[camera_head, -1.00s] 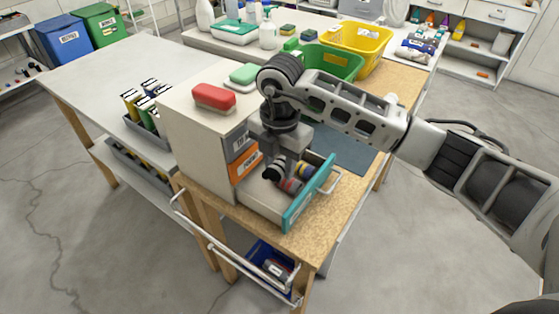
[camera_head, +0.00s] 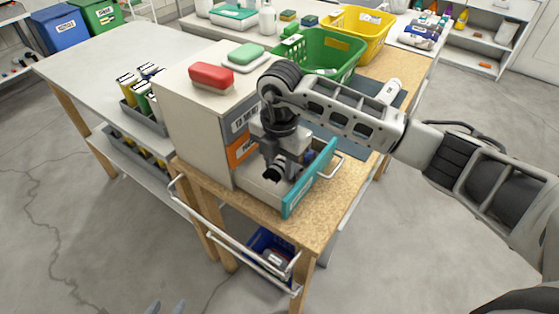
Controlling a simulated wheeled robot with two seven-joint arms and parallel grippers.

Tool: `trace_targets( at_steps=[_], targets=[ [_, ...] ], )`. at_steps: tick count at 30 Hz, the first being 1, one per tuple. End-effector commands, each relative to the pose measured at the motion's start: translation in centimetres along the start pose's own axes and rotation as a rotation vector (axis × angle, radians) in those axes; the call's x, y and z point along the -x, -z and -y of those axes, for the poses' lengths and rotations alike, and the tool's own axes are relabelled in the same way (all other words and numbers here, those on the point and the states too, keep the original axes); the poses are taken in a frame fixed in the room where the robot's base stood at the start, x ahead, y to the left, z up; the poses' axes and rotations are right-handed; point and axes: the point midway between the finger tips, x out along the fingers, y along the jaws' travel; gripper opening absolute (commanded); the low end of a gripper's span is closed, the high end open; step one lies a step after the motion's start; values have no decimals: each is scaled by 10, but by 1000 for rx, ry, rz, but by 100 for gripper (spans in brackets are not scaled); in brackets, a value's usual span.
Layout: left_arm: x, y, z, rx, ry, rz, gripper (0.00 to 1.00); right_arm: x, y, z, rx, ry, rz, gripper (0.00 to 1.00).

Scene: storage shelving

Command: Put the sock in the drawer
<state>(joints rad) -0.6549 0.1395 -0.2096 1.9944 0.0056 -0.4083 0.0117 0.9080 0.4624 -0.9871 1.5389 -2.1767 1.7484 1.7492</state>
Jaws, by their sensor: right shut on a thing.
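The drawer (camera_head: 312,181) of a beige cabinet (camera_head: 195,130) is pulled out, its teal front towards the right. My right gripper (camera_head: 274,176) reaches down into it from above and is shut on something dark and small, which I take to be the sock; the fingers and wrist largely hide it. The drawer's other contents are also mostly hidden by this gripper. My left gripper (camera_head: 167,307) shows only as two grey fingertips at the bottom edge, apart, with nothing seen between them.
A green basket (camera_head: 325,50) and a yellow basket (camera_head: 361,30) stand behind. A blue bin (camera_head: 270,246) sits below. A white table (camera_head: 100,60) is at left.

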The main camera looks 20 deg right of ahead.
Motion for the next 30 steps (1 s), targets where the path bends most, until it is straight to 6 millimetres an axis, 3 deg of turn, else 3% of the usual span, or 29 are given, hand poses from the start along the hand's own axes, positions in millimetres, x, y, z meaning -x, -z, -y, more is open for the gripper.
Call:
trace_targets(
  at_steps=[1,2,4,13,17,30],
  targets=[
    [0,0,0,0,0,1,36,0,0,0,0,0,0,13],
    [0,0,0,0,0,1,36,0,0,0,0,0,0,40],
    [0,-1,0,0,0,1,36,0,0,0,0,0,0,60],
    [0,0,1,-1,1,-2,36,1,0,0,0,0,0,60],
    [-1,-2,1,-1,2,-2,36,11,-1,-1,-1,-3,2,60],
    [-6,-5,1,-1,-1,-8,36,110,0,-1,1,-6,3,60]
  ],
)
